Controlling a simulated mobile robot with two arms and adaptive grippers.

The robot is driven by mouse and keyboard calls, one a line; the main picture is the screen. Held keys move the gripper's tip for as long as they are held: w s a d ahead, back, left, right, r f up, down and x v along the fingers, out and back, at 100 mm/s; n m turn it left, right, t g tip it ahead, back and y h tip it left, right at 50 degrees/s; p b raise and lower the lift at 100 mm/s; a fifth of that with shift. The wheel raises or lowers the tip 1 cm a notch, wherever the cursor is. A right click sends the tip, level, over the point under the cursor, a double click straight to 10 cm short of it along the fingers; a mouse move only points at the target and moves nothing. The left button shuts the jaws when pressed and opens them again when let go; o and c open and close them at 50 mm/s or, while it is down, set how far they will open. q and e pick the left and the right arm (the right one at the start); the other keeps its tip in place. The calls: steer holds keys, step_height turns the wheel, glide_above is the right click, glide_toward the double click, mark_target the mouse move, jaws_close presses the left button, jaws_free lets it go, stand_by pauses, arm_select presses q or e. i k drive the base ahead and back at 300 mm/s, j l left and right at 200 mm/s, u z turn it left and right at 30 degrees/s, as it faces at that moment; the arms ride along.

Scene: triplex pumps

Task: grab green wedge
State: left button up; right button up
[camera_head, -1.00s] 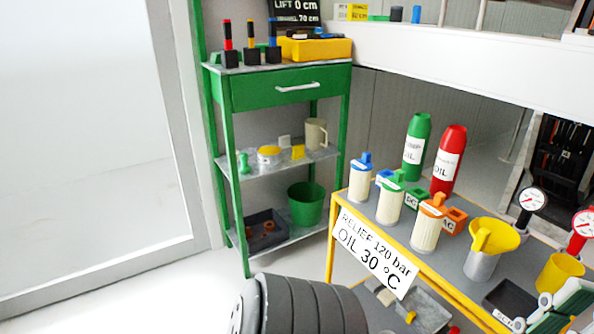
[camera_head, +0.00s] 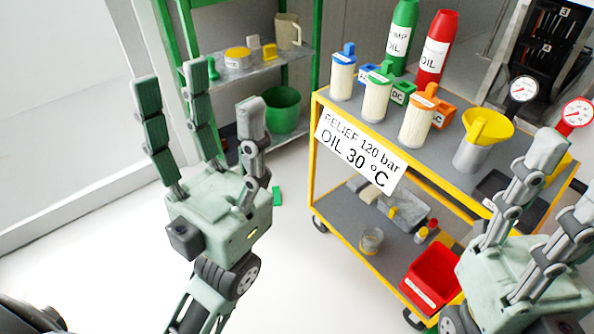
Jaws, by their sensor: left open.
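A small green piece (camera_head: 277,196), which looks like the green wedge, lies on the white floor left of the yellow cart; its exact shape is too small to tell. My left gripper (camera_head: 198,105) is open and empty, its fingers pointing up and spread apart in front of the green shelf. The green piece is just right of its palm in the picture, and I see no contact. My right gripper (camera_head: 545,185) is at the right edge, in front of the cart, with its fingers spread and nothing visible between them.
The yellow cart (camera_head: 318,165) carries filters, bottles, gauges and a funnel (camera_head: 487,127) on top. A red bin (camera_head: 432,278) stands on its lower shelf. A green bucket (camera_head: 283,109) stands on the shelf unit behind my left gripper. The floor left of the cart is mostly clear.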

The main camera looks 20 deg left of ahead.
mark_target(276, 191)
steer(key=u, duration=0.7)
steer(key=i+j+z, duration=0.2)
steer(key=i+j, duration=0.2)
steer(key=j, duration=0.15)
steer(key=i+j+z, duration=0.1)
steer(key=j, duration=0.25)
steer(key=i+j+z, duration=0.1)
steer(key=i+j, duration=0.15)
steer(key=i+j+z, duration=0.1)
steer(key=j, duration=0.3)
steer(key=i+j+z, duration=0.1)
steer(key=i+j, duration=0.15)
steer(key=i+j+z, duration=0.1)
steer(key=j, duration=0.35)
steer(key=i+j+z, duration=0.1)
steer(key=j, duration=0.25)
steer(key=i+j, duration=0.2)
steer(key=i, duration=0.25)
